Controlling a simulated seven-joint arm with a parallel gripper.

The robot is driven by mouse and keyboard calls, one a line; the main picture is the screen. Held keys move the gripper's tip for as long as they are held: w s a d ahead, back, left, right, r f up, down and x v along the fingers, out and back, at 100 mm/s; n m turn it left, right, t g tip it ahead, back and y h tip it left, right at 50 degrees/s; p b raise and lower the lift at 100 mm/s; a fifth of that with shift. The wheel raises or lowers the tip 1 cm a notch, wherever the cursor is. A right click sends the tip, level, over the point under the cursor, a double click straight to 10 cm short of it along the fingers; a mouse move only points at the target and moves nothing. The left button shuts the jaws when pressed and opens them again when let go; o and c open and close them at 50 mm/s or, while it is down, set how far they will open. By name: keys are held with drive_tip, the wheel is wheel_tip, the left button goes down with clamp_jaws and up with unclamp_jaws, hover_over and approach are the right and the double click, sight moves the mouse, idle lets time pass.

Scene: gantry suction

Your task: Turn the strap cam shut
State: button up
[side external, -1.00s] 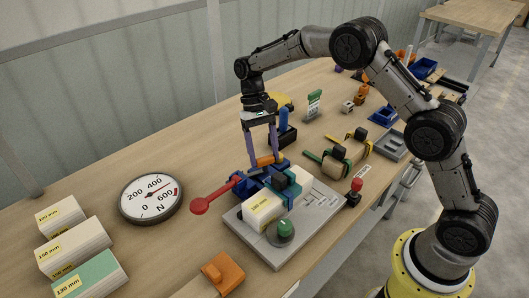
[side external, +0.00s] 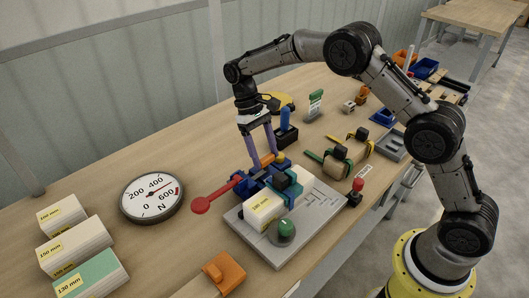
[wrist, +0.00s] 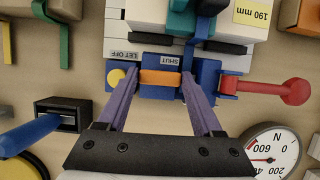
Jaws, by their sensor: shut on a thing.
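In the side view my gripper (side external: 263,163) reaches down to the orange bar (side external: 267,160). A red lever with a ball end (side external: 201,204) sticks out left. A teal strap (side external: 295,183) crosses the white 190 mm block (side external: 263,211). The strap's path inside the cam is hidden.
A force dial (side external: 151,196) stands left, near labelled blocks (side external: 73,246). A black holder with a blue handle (side external: 285,121) stands behind my gripper.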

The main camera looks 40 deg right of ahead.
drive_tip(key=o, duration=1.4)
drive_tip(key=shift+c, duration=0.2)
drive_tip(key=shift+r, duration=0.1)
drive_tip(key=v, duration=1.3)
drive_tip(key=shift+w+r, duration=0.2)
